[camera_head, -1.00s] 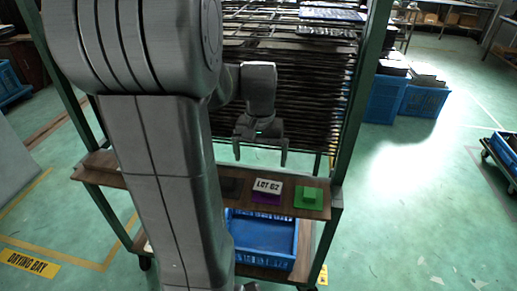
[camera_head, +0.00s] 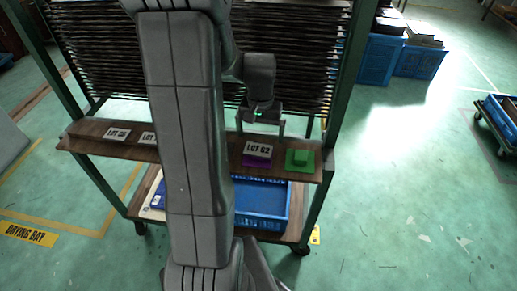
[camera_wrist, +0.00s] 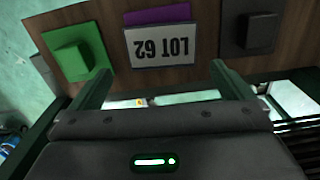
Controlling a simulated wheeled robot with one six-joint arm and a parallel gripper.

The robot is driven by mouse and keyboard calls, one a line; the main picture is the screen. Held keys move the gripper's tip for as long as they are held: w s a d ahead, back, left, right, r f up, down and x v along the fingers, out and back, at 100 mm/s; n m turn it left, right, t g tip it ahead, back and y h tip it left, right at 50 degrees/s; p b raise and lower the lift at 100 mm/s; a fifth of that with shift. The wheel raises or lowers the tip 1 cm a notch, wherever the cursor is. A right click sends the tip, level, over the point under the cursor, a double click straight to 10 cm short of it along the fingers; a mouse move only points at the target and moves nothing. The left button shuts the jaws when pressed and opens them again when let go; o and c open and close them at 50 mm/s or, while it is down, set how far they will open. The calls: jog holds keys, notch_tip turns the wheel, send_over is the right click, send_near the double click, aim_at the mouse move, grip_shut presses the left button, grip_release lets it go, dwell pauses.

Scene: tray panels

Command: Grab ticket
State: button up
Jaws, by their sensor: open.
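The ticket is a white card marked "LOT 62" (camera_head: 258,150), set on a purple base (camera_head: 256,163) on the wooden shelf of the rack. In the wrist view the card (camera_wrist: 160,46) appears upside down, with a purple strip (camera_wrist: 157,15) beyond it. My gripper (camera_head: 260,130) is open just above and behind the card in the head view. In the wrist view its two fingers (camera_wrist: 160,80) are spread, one toward each side of the card, with nothing between them. I cannot tell the exact gap to the card.
A green block (camera_head: 300,160) stands right of the card, and a dark block (camera_wrist: 251,32) stands on its other side. More white tickets (camera_head: 117,134) lie farther left on the wooden shelf (camera_head: 85,147). A blue crate (camera_head: 262,201) sits below. Dark stacked trays (camera_head: 300,60) rise behind; green posts (camera_head: 341,95) flank them.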

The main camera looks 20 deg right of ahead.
aim_at(259, 146)
jog(key=shift+w+f, duration=0.15)
jog(key=shift+f, duration=1.65)
jog(key=shift+f, duration=0.25)
jog(key=shift+c, duration=0.2)
jog(key=c, duration=0.9)
